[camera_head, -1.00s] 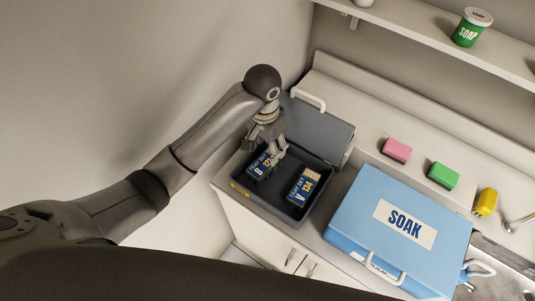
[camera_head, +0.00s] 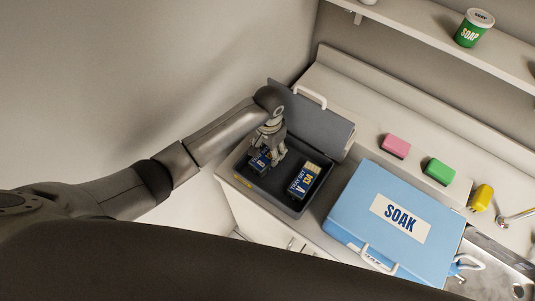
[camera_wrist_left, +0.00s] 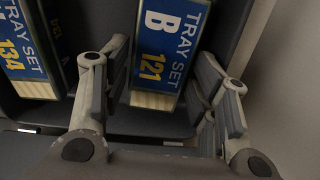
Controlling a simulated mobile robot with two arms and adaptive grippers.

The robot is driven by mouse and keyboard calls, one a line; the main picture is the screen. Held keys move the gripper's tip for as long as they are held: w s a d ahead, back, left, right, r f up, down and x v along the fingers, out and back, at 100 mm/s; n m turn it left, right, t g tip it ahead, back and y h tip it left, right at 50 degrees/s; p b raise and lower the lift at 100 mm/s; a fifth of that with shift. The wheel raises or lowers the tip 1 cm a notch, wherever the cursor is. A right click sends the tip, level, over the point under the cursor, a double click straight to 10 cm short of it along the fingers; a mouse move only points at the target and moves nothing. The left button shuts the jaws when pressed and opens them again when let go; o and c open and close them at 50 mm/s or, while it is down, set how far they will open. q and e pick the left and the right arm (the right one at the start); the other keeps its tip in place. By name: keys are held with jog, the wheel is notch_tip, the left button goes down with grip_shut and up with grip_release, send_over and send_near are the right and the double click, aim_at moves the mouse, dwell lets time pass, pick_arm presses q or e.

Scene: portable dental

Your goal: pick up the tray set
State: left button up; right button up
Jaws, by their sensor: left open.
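Two blue tray sets lie in an open dark grey case (camera_head: 237,172) on the counter. One, marked B 121, is the tray set (camera_head: 259,161) on the left, partly hidden by my gripper. It also shows in the left wrist view as the tray set (camera_wrist_left: 166,45). The other, marked 134 (camera_head: 303,181), lies to its right; it shows at the left edge of the wrist view (camera_wrist_left: 27,50). My left gripper (camera_head: 266,156) is open over the B tray set, its fingers (camera_wrist_left: 162,90) on either side of it. I cannot tell whether they touch it. My right gripper is not in view.
A closed blue case marked SOAK (camera_head: 398,215) stands right of the grey case. Pink (camera_head: 396,146), green (camera_head: 440,171) and yellow (camera_head: 482,197) items line the counter behind it. The grey case's raised lid (camera_head: 318,125) stands behind the gripper. A shelf holds a soap tub (camera_head: 472,29).

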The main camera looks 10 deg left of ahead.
pick_arm(q)
jog(key=shift+f, duration=0.7)
jog(key=shift+c, duration=0.2)
jog(key=c, duration=0.7)
jog(key=shift+c, duration=0.4)
jog(key=shift+w+r, duration=0.1)
jog(key=shift+r, duration=0.05)
